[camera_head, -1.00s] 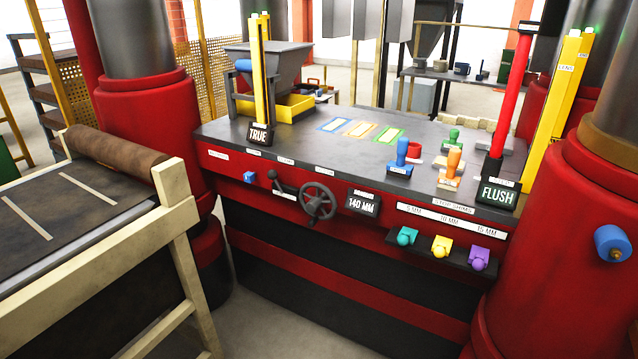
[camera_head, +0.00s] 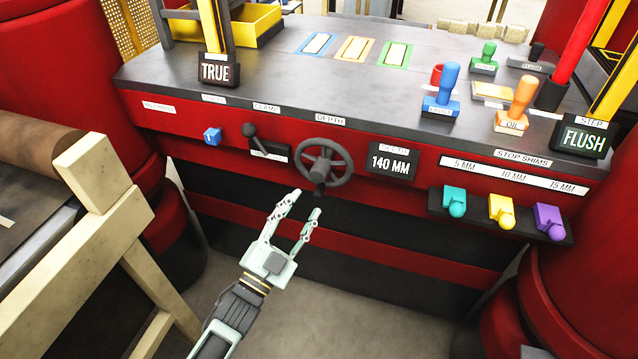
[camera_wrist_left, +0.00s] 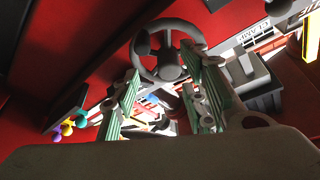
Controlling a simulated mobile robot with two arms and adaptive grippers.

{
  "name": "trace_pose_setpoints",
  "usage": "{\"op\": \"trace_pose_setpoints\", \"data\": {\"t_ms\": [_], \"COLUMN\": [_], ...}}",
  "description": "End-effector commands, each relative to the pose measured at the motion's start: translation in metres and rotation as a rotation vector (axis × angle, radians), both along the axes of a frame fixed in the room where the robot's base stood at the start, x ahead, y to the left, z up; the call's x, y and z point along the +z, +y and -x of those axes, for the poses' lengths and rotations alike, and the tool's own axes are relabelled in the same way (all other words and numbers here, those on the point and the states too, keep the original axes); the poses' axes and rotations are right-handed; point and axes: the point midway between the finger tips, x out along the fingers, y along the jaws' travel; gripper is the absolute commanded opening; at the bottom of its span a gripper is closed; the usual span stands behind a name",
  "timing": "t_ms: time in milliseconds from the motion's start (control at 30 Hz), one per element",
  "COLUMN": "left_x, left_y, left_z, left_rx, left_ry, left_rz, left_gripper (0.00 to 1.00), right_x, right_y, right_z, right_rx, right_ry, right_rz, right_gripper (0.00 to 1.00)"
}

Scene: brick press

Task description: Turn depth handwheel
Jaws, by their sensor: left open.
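The depth handwheel (camera_head: 323,163) is a dark grey spoked wheel on the red front panel of the press, below the DEPTH label. A knob handle (camera_head: 319,189) sits at its lower rim. The display (camera_head: 391,164) to its right reads 140 MM. My left gripper (camera_head: 304,203) is open and empty, just below and in front of the wheel, with its fingertips pointing up at it. In the left wrist view the handwheel (camera_wrist_left: 168,52) shows beyond and between the two open fingers (camera_wrist_left: 165,85). My right gripper is not in view.
The clamp lever (camera_head: 262,140) and a blue knob (camera_head: 212,136) are left of the wheel. Teal, yellow and purple stop shims (camera_head: 501,210) sit on a ledge at the right. A wooden frame (camera_head: 105,190) stands at the left. Floor in front of the press is clear.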

Motion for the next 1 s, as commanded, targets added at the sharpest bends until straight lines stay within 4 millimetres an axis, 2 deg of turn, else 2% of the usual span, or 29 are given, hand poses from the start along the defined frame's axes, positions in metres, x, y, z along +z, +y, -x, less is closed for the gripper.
{"op": "trace_pose_setpoints", "data": {"t_ms": [33,133,400,600,933,1000], "left_x": [0.010,0.021,0.035,0.040,0.040,0.040], "left_y": [-0.003,-0.008,-0.029,-0.040,-0.042,-0.042], "left_z": [0.000,-0.005,-0.040,-0.058,-0.061,-0.061], "left_rx": [-0.008,-0.012,-0.012,-0.011,-0.011,-0.011], "left_ry": [-0.027,-0.050,-0.047,-0.044,-0.042,-0.042], "left_rz": [0.001,0.003,0.004,0.004,0.003,0.003], "left_gripper": [0.40,0.40,0.40,0.40,0.40,0.35], "right_x": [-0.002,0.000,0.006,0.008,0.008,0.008], "right_y": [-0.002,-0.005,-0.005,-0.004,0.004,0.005], "right_z": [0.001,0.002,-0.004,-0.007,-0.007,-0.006], "right_rx": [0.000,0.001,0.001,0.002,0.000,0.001], "right_ry": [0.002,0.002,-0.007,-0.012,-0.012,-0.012], "right_rz": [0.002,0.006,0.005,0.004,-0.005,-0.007], "right_gripper": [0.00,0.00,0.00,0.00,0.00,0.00]}}
